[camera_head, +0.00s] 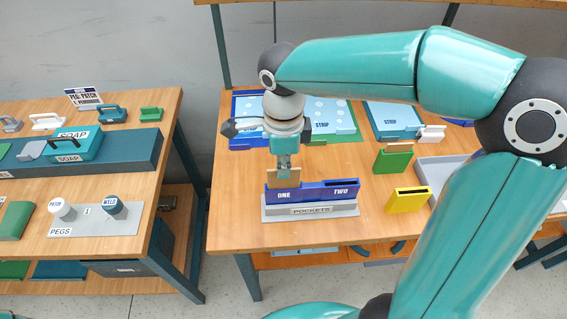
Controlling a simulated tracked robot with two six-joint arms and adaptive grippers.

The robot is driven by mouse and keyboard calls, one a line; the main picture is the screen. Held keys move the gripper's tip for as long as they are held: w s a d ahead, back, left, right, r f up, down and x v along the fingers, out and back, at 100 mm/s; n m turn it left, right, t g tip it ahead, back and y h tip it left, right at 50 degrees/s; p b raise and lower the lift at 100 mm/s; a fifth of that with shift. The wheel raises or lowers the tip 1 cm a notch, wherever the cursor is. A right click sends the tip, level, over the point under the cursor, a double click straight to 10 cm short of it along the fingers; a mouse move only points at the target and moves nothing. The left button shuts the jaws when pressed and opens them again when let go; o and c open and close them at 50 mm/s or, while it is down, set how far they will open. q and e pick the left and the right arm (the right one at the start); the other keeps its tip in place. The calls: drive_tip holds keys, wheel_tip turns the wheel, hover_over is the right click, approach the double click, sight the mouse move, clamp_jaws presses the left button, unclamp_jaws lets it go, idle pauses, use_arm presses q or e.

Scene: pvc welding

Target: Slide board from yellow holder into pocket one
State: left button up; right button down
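The blue pockets block (312,192) is marked ONE and TWO and sits on a grey base labelled POCKETS, near the front of the right table. A tan board (271,180) stands upright at pocket one, its lower part hidden behind the block's front wall. My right gripper (284,173) points straight down over pocket one, and its fingers look closed on the board's top. Pocket two shows as an empty dark slot. The yellow holder (407,201) stands to the right, its slot empty. My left gripper is not in view.
A green holder (393,161) with a tan board stands behind the yellow one. A grey tray (436,168) lies right of them. The left table (140,190) holds soap and peg items, across a floor gap.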

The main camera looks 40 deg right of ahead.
drive_tip(key=shift+f+b, duration=1.35)
drive_tip(key=shift+f, duration=0.3)
drive_tip(key=c, duration=1.2)
unclamp_jaws()
drive_tip(key=shift+c, duration=0.2)
drive_tip(key=shift+r, duration=0.15)
wheel_tip(320, 180, up, 12)
drive_tip(key=shift+f, duration=0.15)
